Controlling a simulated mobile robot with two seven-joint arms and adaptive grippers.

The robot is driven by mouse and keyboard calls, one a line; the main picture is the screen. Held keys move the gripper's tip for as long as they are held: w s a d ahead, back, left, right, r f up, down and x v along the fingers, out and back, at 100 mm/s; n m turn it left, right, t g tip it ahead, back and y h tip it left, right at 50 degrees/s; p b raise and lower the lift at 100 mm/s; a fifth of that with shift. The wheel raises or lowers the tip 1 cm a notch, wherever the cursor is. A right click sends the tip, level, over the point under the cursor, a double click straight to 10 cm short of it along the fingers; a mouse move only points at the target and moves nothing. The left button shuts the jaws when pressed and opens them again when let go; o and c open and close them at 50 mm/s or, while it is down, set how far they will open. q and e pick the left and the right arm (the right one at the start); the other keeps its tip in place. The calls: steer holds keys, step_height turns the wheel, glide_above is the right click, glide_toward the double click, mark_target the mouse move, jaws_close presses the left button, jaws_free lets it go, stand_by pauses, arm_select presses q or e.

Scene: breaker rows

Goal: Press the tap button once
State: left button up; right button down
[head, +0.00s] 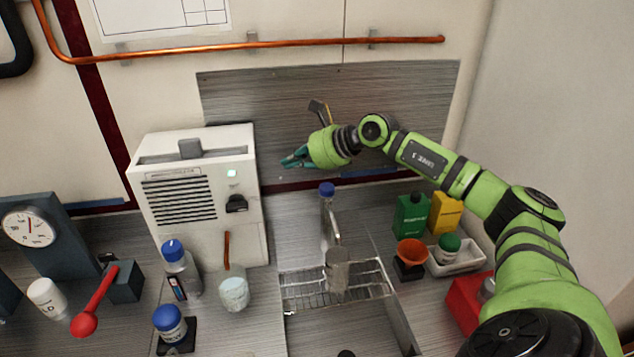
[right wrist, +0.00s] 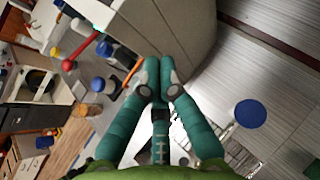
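The tap (head: 331,218) stands behind a wire rack, right of the white machine. Its round blue top (head: 327,189) looks like the button. In the right wrist view, the blue disc (right wrist: 250,113) shows to the right of my fingers, clear of them. My right gripper (head: 290,160) is above and behind the tap, to its left, pointing left near the machine's right side. Its teal fingers (right wrist: 159,82) come together at the tips with nothing between them. It is not touching the blue top. My left gripper is not in view.
The white machine (head: 161,153) stands left of the tap. A metal cup (head: 337,270) is on the wire rack (head: 300,288) below the tap. Green (head: 411,216) and yellow (head: 446,212) containers stand to the right. A copper pipe (head: 270,44) crosses the wall above my arm.

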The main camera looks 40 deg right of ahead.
mark_target(326, 186)
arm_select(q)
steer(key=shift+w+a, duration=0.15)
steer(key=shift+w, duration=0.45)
arm_select(e)
steer(key=s+d+r+g+h, duration=0.1)
steer(key=s+d+h, duration=0.1)
steer(key=d, duration=0.7)
steer(key=shift+d+r+g+h, duration=0.3)
steer(key=shift+h, duration=0.5)
steer(key=shift+f, duration=0.1)
arm_select(q)
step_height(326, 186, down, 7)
steer(key=b, duration=0.7)
arm_select(e)
step_height(326, 186, down, 9)
steer(key=shift+r, duration=0.2)
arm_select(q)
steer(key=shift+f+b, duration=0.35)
arm_select(e)
steer(key=shift+f, duration=0.4)
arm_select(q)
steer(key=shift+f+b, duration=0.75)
arm_select(e)
steer(key=shift+a+f, duration=0.1)
steer(key=shift+f, duration=0.95)
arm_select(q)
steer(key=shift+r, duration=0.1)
